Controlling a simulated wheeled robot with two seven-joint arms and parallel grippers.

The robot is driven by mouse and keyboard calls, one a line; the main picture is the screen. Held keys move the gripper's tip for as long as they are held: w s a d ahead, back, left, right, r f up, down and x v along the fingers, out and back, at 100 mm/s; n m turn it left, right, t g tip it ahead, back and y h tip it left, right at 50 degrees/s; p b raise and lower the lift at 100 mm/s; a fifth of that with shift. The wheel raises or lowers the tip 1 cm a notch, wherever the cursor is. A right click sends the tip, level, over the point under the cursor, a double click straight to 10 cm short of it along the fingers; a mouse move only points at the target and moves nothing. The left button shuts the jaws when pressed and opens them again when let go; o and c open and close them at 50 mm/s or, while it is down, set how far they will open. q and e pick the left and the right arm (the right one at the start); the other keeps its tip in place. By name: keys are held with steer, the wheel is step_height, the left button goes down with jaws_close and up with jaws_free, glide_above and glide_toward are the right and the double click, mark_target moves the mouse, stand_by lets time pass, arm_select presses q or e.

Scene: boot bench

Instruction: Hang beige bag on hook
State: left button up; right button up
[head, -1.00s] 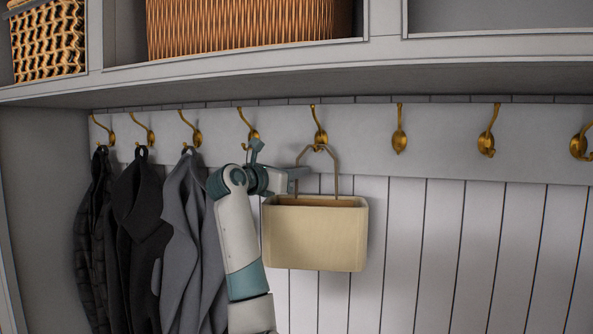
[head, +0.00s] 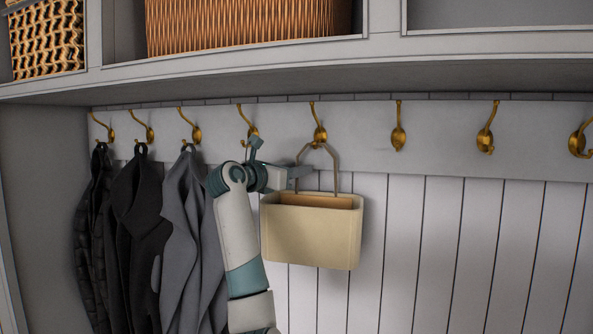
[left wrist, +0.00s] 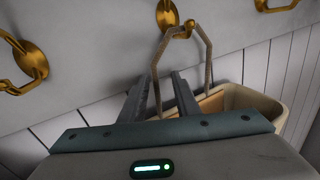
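The beige bag (head: 310,236) hangs upright below a brass hook (head: 319,134), with its thin handle (head: 337,172) rising to the hook's lower end. In the left wrist view the top of the handle (left wrist: 208,62) loops at the hook's knob (left wrist: 190,27). My left gripper (head: 300,172) is beside the handle's left side, above the bag's rim. In the left wrist view its two fingers (left wrist: 161,80) stand apart, with the handle's left strand between them and a gap showing. The bag (left wrist: 250,101) is partly hidden behind the gripper there. My right gripper is not in view.
Several dark and grey coats (head: 186,235) hang on the hooks to the left, close to my left arm. Free hooks (head: 398,138) are to the right, over a clear panelled wall. A shelf (head: 230,82) with wicker baskets (head: 245,25) runs above.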

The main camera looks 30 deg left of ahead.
arm_select(q)
steer(key=shift+f, duration=0.15)
steer(key=shift+s, duration=0.1)
steer(key=s+a+b, duration=0.1)
steer(key=s+b, duration=0.8)
steer(key=s, duration=0.8)
steer(key=shift+a, duration=0.15)
steer(key=shift+s, duration=0.1)
